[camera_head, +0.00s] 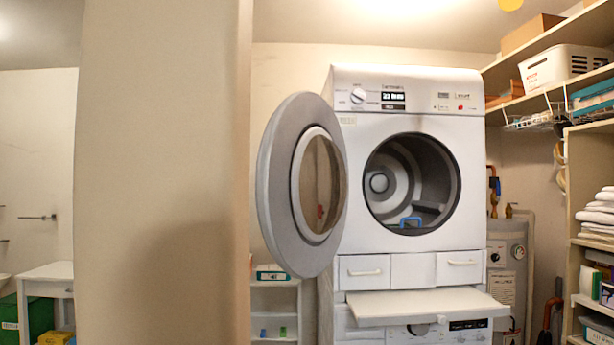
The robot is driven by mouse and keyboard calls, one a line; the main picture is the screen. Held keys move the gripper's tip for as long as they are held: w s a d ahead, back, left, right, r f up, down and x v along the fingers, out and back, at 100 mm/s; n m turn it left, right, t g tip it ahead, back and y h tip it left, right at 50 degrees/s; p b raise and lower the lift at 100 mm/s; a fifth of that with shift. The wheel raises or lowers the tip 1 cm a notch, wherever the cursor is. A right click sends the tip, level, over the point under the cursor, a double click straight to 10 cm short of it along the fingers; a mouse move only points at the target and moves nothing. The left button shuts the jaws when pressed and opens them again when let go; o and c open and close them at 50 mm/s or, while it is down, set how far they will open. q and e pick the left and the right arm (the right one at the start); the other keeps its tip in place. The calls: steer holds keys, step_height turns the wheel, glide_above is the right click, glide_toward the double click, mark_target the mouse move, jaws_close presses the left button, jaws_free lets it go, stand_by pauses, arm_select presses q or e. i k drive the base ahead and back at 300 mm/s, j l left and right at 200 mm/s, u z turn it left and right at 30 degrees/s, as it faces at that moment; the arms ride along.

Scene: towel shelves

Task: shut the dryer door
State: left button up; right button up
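The white dryer (418,105) stands on top of another white appliance, a little right of the middle. Its round grey door (276,205) with a clear window is swung wide open to the left, hinged at the left side of the opening. The drum (395,175) is in plain view, with a small blue item (410,222) at its lower lip. Neither of my grippers shows in the head view.
A beige wall edge (165,180) stands close on the left and hides part of the room. A pull-out shelf (425,304) juts out below the dryer. Shelves with folded towels (598,215) and a white basket (563,66) line the right. A water heater (508,265) stands beside the dryer.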

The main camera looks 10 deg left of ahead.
mark_target(301, 258)
steer(key=k+j+z, duration=0.1)
steer(key=j, duration=0.3)
steer(key=k+j+z, duration=0.15)
steer(key=j, duration=0.3)
steer(key=j+z, duration=0.1)
steer(key=j, duration=0.3)
steer(key=k+j+z, duration=0.15)
steer(key=j, duration=0.2)
steer(key=k+j+z, duration=0.1)
steer(key=j, duration=0.3)
steer(key=i+j+z, duration=0.2)
steer(key=i+j, duration=0.15)
steer(key=j, duration=0.25)
steer(key=i+j+z, duration=0.1)
steer(key=j, duration=0.2)
steer(key=i+j, duration=0.2)
steer(key=j, duration=0.15)
steer(key=i+j+z, duration=0.15)
steer(key=j, duration=0.15)
